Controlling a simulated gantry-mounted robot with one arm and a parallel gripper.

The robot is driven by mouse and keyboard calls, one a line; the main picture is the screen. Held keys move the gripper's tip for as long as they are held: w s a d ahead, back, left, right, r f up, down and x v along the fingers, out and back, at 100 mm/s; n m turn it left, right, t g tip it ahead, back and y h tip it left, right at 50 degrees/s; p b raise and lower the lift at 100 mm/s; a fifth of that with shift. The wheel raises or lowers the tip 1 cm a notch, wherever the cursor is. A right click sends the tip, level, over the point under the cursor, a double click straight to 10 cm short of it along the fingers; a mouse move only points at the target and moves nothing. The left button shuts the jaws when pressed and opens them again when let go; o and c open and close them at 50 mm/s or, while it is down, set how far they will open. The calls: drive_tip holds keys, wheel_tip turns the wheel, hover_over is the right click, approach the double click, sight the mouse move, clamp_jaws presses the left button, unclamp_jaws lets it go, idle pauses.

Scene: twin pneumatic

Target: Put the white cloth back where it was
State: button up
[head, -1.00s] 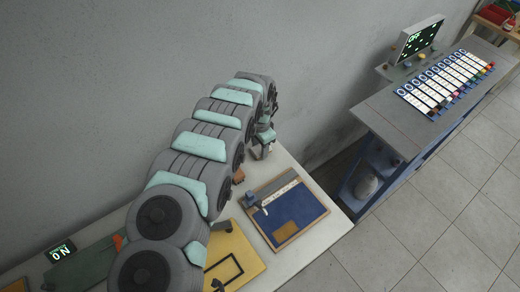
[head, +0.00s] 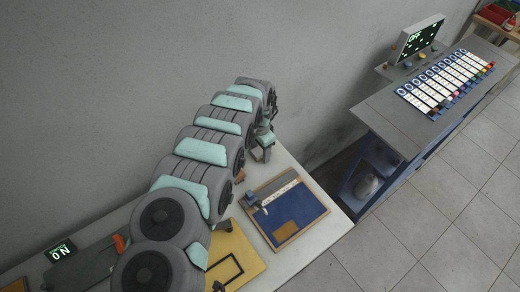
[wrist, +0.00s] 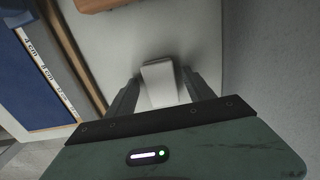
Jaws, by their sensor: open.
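In the wrist view, a pale, slightly tapered piece (wrist: 160,80), seemingly the white cloth, lies between the two fingers of my gripper (wrist: 160,76). The fingers stand apart with narrow gaps on both sides of it, so the gripper is open around it. In the head view my gripper (head: 264,152) is low over the back of the white table, behind the blue board. The cloth cannot be made out clearly there.
A blue board with a wooden frame and ruler (head: 290,212) lies on the table (head: 338,222), in front of my gripper. A yellow board (head: 238,258) lies to its left. A grey wall stands close behind. A blue-legged workbench (head: 385,120) stands at the right.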

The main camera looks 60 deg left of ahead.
sight(260, 151)
wheel_tip(260, 151, up, 12)
drive_tip(key=p, duration=0.1)
drive_tip(key=shift+r, duration=0.2)
idle(0.3)
idle(0.6)
